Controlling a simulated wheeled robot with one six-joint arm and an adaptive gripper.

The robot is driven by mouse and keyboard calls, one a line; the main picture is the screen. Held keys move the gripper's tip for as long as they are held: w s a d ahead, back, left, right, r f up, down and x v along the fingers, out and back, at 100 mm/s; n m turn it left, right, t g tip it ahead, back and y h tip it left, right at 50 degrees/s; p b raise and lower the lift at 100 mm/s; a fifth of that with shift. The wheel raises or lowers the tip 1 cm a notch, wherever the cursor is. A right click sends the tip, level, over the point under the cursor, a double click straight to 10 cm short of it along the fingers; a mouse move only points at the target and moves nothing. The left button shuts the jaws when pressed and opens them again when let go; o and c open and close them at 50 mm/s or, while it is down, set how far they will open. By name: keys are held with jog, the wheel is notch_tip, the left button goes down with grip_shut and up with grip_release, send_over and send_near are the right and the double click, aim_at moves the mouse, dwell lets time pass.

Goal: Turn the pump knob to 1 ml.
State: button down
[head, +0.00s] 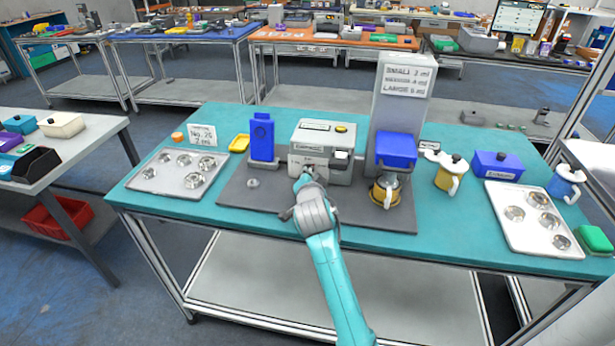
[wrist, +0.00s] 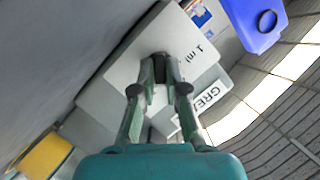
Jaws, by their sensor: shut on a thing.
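The pump is a grey box (head: 322,152) in the middle of the teal table. In the head view my gripper (head: 306,182) is at the lower left of its front, and the knob is hidden there. In the wrist view my gripper (wrist: 162,78) is shut on the dark pump knob (wrist: 161,66), in front of a pale panel (wrist: 150,40). A "1 ml" mark (wrist: 200,54) is printed on the panel, right of the knob. I cannot tell which way the knob points.
A blue device (head: 262,138) stands left of the pump. Metal trays with round dishes lie at left (head: 178,176) and right (head: 500,235).

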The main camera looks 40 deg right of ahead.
jog(key=n+g, duration=0.1)
jog(key=n, duration=0.1)
jog(key=n+g+h, duration=0.1)
jog(key=n, duration=0.1)
jog(key=shift+w+a+r+n+g+h, duration=0.1)
jog(key=shift+w+n+g+h, duration=0.1)
jog(key=shift+n+g+h, duration=0.15)
jog(key=n+g+h, duration=0.1)
jog(key=n, duration=0.1)
jog(key=n+g, duration=0.1)
jog(key=n, duration=0.1)
jog(key=shift+w+a+g+h, duration=0.15)
jog(key=shift+g+h, duration=0.2)
jog(key=n+h, duration=0.1)
jog(key=n+g, duration=0.1)
jog(key=n, duration=0.1)
jog(key=shift+w+a+f+h, duration=0.1)
jog(key=shift+f+h, duration=0.1)
jog(key=shift+h, duration=0.2)
jog(key=shift+n+g+h, duration=0.4)
jog(key=shift+n+h, duration=0.2)
jog(key=shift+n, duration=0.65)
jog(key=c, duration=1.2)
grip_release()
